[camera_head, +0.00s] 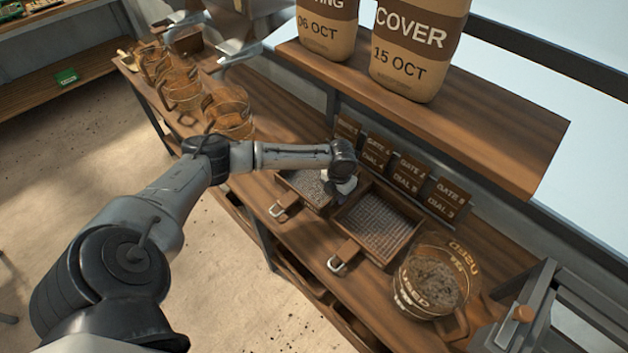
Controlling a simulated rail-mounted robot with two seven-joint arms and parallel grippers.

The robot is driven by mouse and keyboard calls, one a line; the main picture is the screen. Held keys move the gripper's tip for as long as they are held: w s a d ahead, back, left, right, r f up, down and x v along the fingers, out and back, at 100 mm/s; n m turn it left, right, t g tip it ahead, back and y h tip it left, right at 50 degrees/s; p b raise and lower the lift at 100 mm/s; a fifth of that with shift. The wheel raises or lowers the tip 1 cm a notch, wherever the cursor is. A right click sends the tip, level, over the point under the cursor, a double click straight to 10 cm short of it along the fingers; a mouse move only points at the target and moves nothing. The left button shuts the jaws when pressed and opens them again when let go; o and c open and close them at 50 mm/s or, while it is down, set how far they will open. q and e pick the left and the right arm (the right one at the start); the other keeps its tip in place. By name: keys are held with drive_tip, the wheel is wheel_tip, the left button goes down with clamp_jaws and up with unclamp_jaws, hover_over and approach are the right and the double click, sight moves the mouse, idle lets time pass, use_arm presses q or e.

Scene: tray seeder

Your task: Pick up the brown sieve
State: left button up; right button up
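Two brown wood-framed sieves with grey mesh lie on the bench, each with a short handle ending in a metal loop. The larger sieve (338,226) is nearer the middle. The smaller one (287,197) lies to its left, partly hidden by my arm. Both look brown, so I cannot tell which one the task names. My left gripper (343,188) points down over the gap between them, at the smaller one's right edge. Its fingers are small and mostly hidden by the wrist, so contact and opening cannot be made out. My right gripper is not in view.
Brown label cards (408,172) stand behind the sieves. Several amber jugs (228,112) line the left of the bench. A raised shelf (480,125) with two bags (418,45) overhangs the back.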

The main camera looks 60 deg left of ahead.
use_arm(q)
clamp_jaws()
drive_tip(key=shift+r, duration=0.15)
idle(0.4)
